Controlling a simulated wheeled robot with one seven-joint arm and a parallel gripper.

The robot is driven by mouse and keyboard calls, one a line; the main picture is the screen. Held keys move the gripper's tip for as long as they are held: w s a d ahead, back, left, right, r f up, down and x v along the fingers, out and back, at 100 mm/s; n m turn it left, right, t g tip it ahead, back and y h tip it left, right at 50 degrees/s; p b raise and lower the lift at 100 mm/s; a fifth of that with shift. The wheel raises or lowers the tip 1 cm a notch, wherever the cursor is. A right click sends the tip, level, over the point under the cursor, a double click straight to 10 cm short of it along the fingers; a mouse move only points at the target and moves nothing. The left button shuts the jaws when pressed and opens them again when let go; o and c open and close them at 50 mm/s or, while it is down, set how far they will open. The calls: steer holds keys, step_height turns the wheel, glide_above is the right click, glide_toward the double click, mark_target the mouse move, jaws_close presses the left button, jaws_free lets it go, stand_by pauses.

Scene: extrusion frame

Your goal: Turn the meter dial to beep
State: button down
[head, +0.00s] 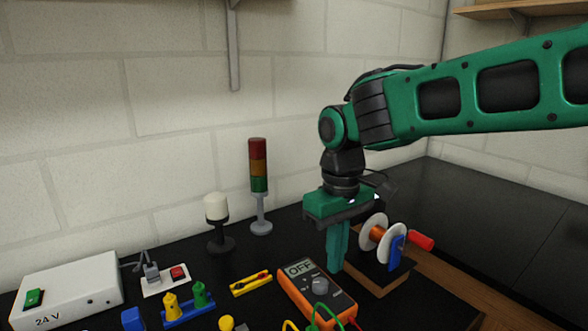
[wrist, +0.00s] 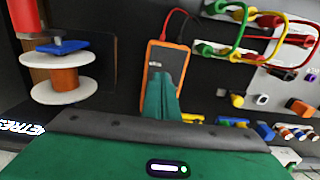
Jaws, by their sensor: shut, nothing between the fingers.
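The orange meter (head: 341,301) lies on the dark bench at the bottom of the head view. Its display (head: 300,268) reads OFF, and its round grey dial (head: 320,285) sits just below the display. My gripper (head: 336,268) points down with its green fingers together and empty, just behind and to the right of the display, apart from the dial. In the wrist view the meter (wrist: 151,54) shows beyond my gripper (wrist: 163,76); the fingers cover part of it, and I cannot make out the dial there.
A wire spool (head: 367,229) with a blue part and red handle stands on a wooden block right of my gripper. A white 24 V box (head: 75,290), a signal tower (head: 259,185), a yellow holder (head: 251,284) and coloured plugs are to the left. Leads run near the meter.

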mark_target(322, 287)
step_height(322, 287, down, 5)
steer(key=shift+d+r, duration=0.1)
steer(key=shift+r, duration=0.05)
steer(key=shift+s+f, duration=0.35)
steer(key=shift+f, duration=0.2)
steer(key=shift+a, duration=0.35)
stand_by(0.7)
steer(key=shift+s+a, duration=0.2)
steer(key=shift+a, duration=0.2)
steer(key=shift+s+a+f, duration=0.1)
steer(key=shift+s+a, duration=0.05)
steer(key=shift+a, duration=0.1)
steer(key=shift+w+a+f, duration=0.2)
steer(key=shift+w+f, duration=0.15)
steer(key=shift+w, duration=0.4)
steer(key=shift+s+a+r, duration=0.1)
steer(key=shift+s+r, duration=0.35)
